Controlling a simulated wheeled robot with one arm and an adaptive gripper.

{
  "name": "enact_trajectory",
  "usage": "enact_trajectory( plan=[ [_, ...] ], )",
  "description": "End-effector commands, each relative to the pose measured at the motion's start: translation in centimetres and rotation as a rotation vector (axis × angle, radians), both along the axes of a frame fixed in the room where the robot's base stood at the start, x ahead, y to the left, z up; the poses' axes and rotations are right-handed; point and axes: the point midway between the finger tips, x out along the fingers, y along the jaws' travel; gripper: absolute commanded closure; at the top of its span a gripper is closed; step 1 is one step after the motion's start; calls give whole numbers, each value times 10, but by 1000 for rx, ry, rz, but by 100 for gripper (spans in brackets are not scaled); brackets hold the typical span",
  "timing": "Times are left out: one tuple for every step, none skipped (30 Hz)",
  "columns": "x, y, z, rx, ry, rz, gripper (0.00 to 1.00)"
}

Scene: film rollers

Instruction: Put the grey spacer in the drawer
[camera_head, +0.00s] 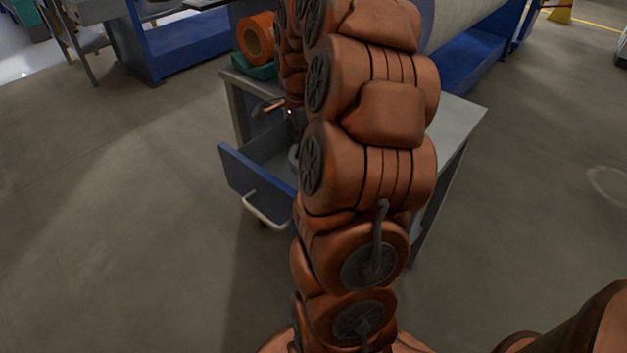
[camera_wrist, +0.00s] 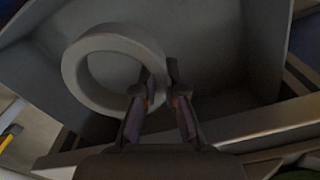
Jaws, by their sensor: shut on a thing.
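The grey spacer is a thick ring (camera_wrist: 75,72) in the wrist view, with its right side between my fingertips (camera_wrist: 155,92). My gripper is shut on its rim and holds it over the grey inside of the open drawer (camera_wrist: 215,65). In the head view the drawer, with a blue front (camera_head: 243,178) and a pale handle, is pulled out from the grey table. A small grey part of the spacer (camera_head: 294,154) shows beside my arm, which hides most of the gripper. I cannot tell how far the spacer is above the drawer floor.
The grey table (camera_head: 455,118) stands behind my arm. An orange roll (camera_head: 255,38) sits on a green base (camera_head: 258,69) at its back left corner. Blue machinery (camera_head: 185,48) with a large pale roller stands farther back. The floor left of the drawer is clear.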

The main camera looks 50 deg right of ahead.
Motion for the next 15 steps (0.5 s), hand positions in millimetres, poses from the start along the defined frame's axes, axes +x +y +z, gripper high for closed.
enact_trajectory(
  plan=[
    [-1, 1, -7, 3, 3, 1, 100],
    [-1, 1, -12, 5, 3, 1, 100],
    [0, 1, -18, 4, 2, 2, 100],
    [0, 1, -23, 3, 0, 2, 100],
    [0, 0, -29, 2, 0, 2, 100],
    [0, 1, -36, 3, 1, 3, 100],
    [0, 1, -41, 4, 2, 3, 100],
    [-1, 2, -45, 4, 2, 3, 100],
    [0, 1, -49, 4, 2, 2, 100],
    [0, 1, -52, 2, 0, 2, 100],
    [0, 1, -54, 1, 0, 3, 100],
    [0, 1, -56, 1, -1, 3, 100],
    [0, 0, -58, 1, -1, 3, 100],
    [0, 0, -60, 0, 0, 3, 100],
    [0, 1, -65, 1, 0, 4, 100]
  ],
)
